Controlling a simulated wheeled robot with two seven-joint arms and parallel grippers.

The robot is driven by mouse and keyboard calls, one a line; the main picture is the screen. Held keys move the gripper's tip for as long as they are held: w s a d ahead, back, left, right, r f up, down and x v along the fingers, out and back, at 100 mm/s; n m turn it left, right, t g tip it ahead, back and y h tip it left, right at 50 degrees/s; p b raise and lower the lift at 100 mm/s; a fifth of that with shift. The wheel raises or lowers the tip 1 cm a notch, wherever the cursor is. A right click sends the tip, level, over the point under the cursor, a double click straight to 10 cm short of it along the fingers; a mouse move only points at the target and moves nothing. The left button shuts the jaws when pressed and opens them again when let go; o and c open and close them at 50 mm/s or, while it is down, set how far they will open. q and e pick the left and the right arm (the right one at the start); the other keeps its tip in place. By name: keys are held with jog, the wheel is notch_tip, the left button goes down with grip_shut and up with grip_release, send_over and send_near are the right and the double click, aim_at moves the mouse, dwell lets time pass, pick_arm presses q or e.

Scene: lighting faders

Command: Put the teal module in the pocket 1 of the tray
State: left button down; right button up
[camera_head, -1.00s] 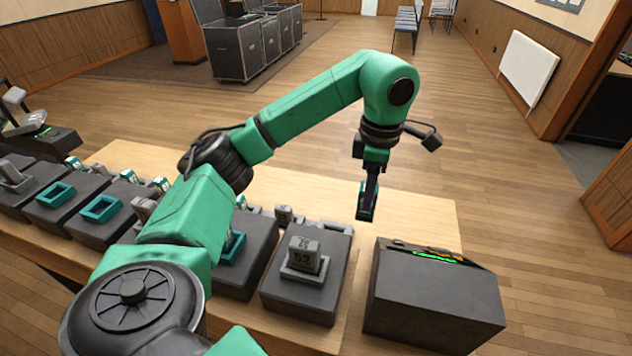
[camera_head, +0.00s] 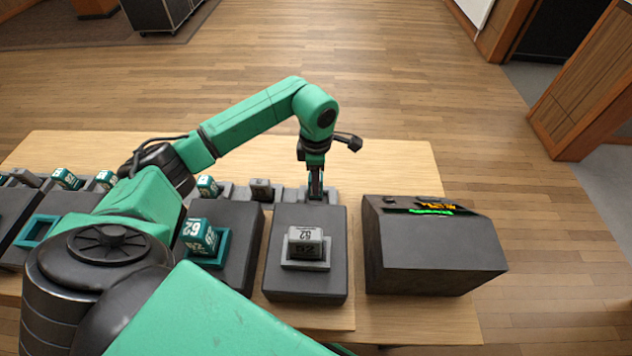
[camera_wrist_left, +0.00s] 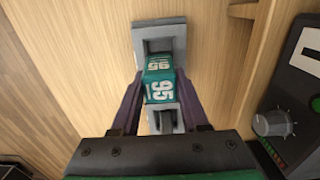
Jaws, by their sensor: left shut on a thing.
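My left gripper (camera_head: 315,192) is shut on the teal module, which bears the number 95 and shows best in the left wrist view (camera_wrist_left: 160,85). The fingers hold it from both sides. It is over a grey piece of the tray (camera_wrist_left: 178,32) that shows beyond and below it; I cannot tell whether it touches. In the head view the module is mostly hidden by the gripper. The grey tray (camera_head: 240,192) runs behind the dark blocks and holds a teal module (camera_head: 207,187) and a grey module (camera_head: 260,190). My right gripper is not in view.
A dark block (camera_head: 305,285) in front of the gripper carries a grey module marked 52 (camera_head: 307,242). Left of it, another teal module (camera_head: 200,236) sits in a teal holder. A dark console with a lit display (camera_head: 430,245) stands right. The table (camera_head: 400,165) behind is clear.

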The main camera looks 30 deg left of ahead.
pick_arm(q)
jog(key=shift+s+d+f, duration=0.1)
jog(key=shift+d+f, duration=0.05)
jog(key=shift+f, duration=0.5)
jog(key=shift+d+f, duration=0.1)
jog(key=shift+f, duration=0.5)
jog(key=shift+a+f, duration=0.1)
jog(key=shift+a, duration=0.05)
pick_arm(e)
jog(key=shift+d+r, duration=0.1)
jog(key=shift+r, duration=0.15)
pick_arm(q)
jog(key=shift+f, duration=0.1)
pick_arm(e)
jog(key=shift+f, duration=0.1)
pick_arm(q)
jog(key=c, duration=0.6)
grip_release()
jog(key=shift+c, duration=0.2)
jog(key=shift+o, duration=1.1)
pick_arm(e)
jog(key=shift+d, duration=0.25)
